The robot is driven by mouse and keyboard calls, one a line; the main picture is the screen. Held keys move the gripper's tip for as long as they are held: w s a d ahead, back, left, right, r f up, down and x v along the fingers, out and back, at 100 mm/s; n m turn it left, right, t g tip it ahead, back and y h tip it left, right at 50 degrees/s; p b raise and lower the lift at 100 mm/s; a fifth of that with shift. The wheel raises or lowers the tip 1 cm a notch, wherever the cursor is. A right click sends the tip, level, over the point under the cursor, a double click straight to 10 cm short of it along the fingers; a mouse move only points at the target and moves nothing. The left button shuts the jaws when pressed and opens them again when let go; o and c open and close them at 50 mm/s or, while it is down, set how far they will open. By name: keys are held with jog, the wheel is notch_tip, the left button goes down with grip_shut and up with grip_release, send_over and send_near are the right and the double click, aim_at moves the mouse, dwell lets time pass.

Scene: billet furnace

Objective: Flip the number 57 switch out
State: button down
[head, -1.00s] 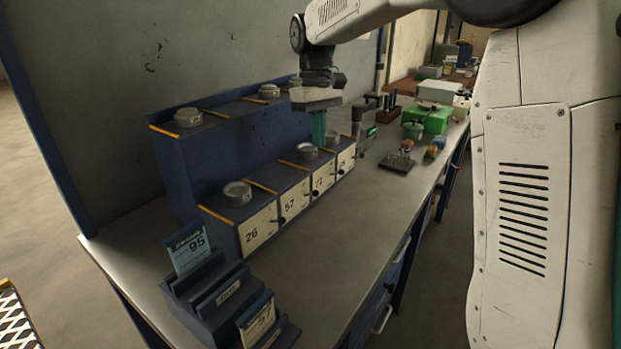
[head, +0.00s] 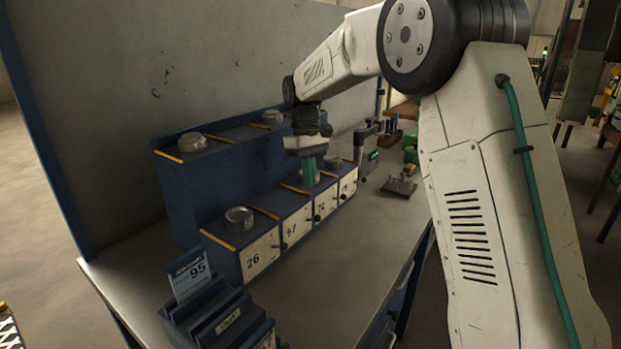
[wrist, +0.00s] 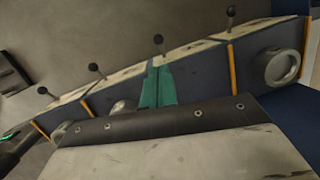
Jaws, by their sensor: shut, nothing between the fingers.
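The number 57 bay (head: 296,228) is second from the near end of a blue row of numbered bays, beside the bay marked 26 (head: 260,254). Small dark levers stick out from the white front panels; the one by 57 (head: 316,218) is small in the head view. My gripper (head: 309,182), with green fingers, is shut and empty and points down over the row near the 57 bay. In the wrist view its fingers (wrist: 158,88) stand over the blue tops, with a ball-ended lever (wrist: 158,40) just beyond them; the panel numbers are not readable there.
A grey round lid (head: 239,219) sits on the 26 bay. A higher blue shelf (head: 222,148) with more lids runs behind the row. A card rack (head: 218,316) with a 95 card stands at the front.

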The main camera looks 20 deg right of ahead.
aim_at(313, 219)
jog(key=x, duration=0.7)
jog(key=shift+f, duration=0.2)
